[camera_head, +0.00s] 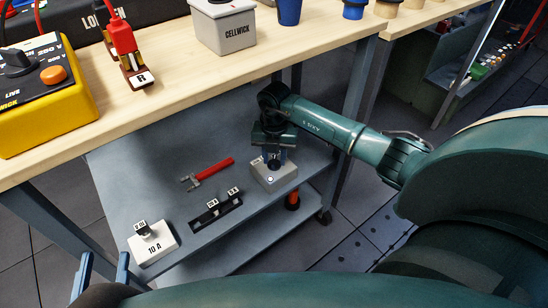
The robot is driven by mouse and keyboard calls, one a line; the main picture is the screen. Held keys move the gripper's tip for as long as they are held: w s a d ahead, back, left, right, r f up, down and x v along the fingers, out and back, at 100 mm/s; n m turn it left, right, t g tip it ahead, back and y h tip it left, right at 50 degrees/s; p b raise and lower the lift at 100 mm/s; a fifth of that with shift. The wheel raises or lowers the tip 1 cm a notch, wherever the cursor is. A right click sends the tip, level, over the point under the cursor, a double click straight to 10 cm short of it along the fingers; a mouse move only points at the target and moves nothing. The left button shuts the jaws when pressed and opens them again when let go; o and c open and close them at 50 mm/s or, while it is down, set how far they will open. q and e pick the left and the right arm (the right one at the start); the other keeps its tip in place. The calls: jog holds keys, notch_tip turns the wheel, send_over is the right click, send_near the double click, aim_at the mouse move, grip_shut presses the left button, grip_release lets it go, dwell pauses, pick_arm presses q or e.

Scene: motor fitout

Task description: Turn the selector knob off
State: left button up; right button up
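A black selector knob (18,62) sits on the sloped black face of a yellow box (55,118) on the bench at the left, beside an orange button (53,75). The face reads "LIVE" near the knob. My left gripper (104,255) shows as two blue fingers at the bottom left, apart with nothing between them, well below the bench top. My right gripper (273,160) points down over a small grey box (273,180) on the lower shelf. A dark round part shows between its fingers; whether they grip it is unclear.
A red clip (122,42) labelled "R" and a grey "CELLWICK" box (224,28) stand on the bench. The bench front edge lies above the shelf.

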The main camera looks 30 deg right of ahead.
jog(key=shift+c, duration=0.2)
grip_shut()
pick_arm(q)
jog(key=shift+r, duration=0.1)
pick_arm(e)
jog(key=shift+n, duration=0.3)
jog(key=shift+r+n+p, duration=0.1)
jog(key=shift+n+p, duration=0.35)
jog(key=shift+n, duration=0.75)
jog(key=n, duration=0.2)
jog(key=shift+n, duration=0.3)
pick_arm(q)
jog(key=shift+w+a+y+p, duration=0.1)
jog(key=shift+a+y+p, duration=0.2)
jog(key=shift+y, duration=0.1)
pick_arm(e)
jog(key=shift+n, duration=1.8)
